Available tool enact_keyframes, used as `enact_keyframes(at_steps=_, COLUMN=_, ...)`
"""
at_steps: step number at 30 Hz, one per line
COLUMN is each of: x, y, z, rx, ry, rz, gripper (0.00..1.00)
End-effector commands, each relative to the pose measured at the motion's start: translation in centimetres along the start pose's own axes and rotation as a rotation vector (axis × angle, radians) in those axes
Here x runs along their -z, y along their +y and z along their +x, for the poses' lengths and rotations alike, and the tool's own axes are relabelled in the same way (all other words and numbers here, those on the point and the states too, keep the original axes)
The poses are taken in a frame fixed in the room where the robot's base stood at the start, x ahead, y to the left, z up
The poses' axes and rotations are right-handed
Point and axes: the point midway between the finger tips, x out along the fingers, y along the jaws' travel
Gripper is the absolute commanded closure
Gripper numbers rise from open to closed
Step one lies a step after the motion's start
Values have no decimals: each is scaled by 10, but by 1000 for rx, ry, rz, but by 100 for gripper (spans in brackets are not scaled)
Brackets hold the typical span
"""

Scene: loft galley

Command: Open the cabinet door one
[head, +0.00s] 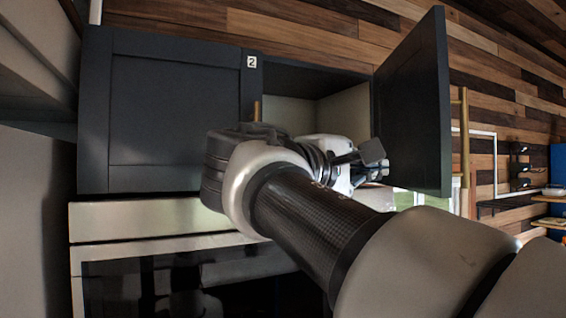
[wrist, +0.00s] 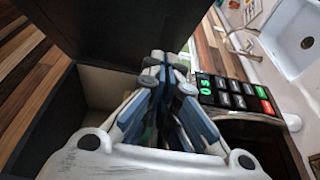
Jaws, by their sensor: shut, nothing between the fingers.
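The cabinet's right-hand door (head: 412,105) is dark and stands swung wide open, with a brass handle (head: 464,135) on its outer face. No number shows on it. The open compartment (head: 345,112) has pale inner walls. The left-hand door (head: 175,120), marked 2, is closed. My gripper (head: 372,155) is in front of the opening, by the inner side of the open door, partly hidden by my arm. In the wrist view my gripper (wrist: 165,58) is shut and empty, with the dark door panel (wrist: 110,28) above it and the cabinet interior (wrist: 105,88) to its left.
Below the cabinet is an appliance with a pale top strip (head: 150,216) and dark front. A keypad panel (wrist: 235,95) with green digits lies right of my gripper in the wrist view, with a white sink (wrist: 292,40) beyond. Shelves (head: 545,210) are at far right.

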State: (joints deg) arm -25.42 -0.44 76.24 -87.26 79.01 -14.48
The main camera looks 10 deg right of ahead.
Motion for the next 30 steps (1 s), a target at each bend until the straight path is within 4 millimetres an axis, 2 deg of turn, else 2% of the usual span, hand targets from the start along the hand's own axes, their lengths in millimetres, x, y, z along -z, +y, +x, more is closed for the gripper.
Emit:
enact_keyframes(at_steps=1, x=-2, y=1, z=13, rx=1, ry=-7, rz=-2, gripper=100)
enact_keyframes(at_steps=6, x=-1, y=2, z=50, rx=1, ry=-5, rz=-1, gripper=100)
enact_keyframes(at_steps=9, x=-3, y=2, z=68, rx=1, ry=-5, rz=-1, gripper=100)
enact_keyframes(at_steps=12, x=-16, y=1, z=78, rx=0, ry=-2, rz=1, gripper=100)
enact_keyframes(at_steps=18, x=-28, y=0, z=89, rx=1, ry=1, rz=1, gripper=100)
enact_keyframes(at_steps=30, x=-29, y=0, z=91, rx=1, ry=2, rz=1, gripper=100)
